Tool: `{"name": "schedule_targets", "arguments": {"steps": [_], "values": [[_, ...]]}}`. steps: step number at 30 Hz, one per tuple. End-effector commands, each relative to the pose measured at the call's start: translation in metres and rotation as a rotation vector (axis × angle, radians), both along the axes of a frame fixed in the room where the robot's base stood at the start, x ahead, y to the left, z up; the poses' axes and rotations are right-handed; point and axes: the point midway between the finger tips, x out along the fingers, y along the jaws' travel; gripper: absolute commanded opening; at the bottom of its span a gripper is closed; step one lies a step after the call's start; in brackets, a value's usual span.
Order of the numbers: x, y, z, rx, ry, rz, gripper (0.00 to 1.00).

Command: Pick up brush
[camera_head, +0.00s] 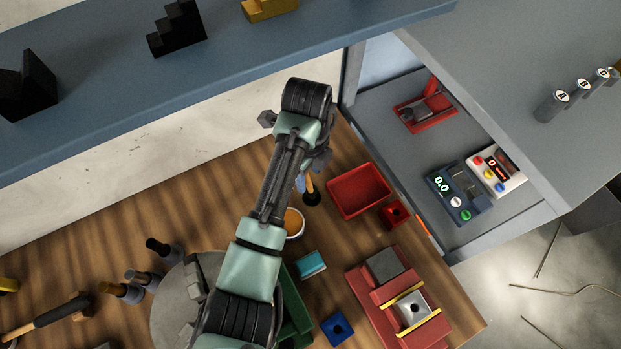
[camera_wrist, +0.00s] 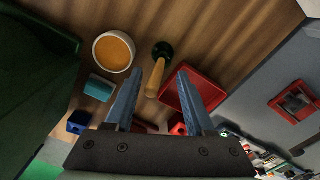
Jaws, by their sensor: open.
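The brush has a tan handle and a dark, round end. In the wrist view, the brush (camera_wrist: 156,78) lies in the gap between my fingertips, nearer the left finger. In the head view, the brush (camera_head: 311,197) shows just beyond the fingers, dark end lowest, and my arm hides part of it. My gripper (camera_wrist: 161,72) is open, with its two blue fingers apart and pointing toward the bench. In the head view, my gripper (camera_head: 301,183) is mostly hidden behind the wrist. I cannot tell whether a finger touches the brush.
A red tray (camera_head: 359,191) stands right of the brush, with a small red block (camera_head: 395,213) beside it. A white bowl with orange contents (camera_head: 293,222) is close on the near side. A teal block (camera_head: 310,263) lies nearer. A blue shelf (camera_head: 230,65) runs behind.

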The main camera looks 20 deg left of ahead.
Motion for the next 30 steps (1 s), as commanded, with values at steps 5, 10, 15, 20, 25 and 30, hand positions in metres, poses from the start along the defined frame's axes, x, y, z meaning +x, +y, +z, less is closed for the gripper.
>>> {"name": "schedule_targets", "arguments": {"steps": [5, 10, 15, 20, 25, 30], "values": [[0.002, -0.004, -0.023, 0.001, 0.002, -0.002, 0.54], [0.003, -0.004, -0.039, 0.000, -0.003, -0.001, 0.54], [0.004, -0.004, -0.040, 0.000, -0.006, -0.002, 0.54], [0.004, -0.004, -0.040, 0.000, -0.006, -0.002, 0.38], [0.004, -0.004, -0.040, 0.000, -0.006, -0.002, 0.07], [0.004, -0.004, -0.039, 0.001, -0.007, -0.002, 0.00]]}}
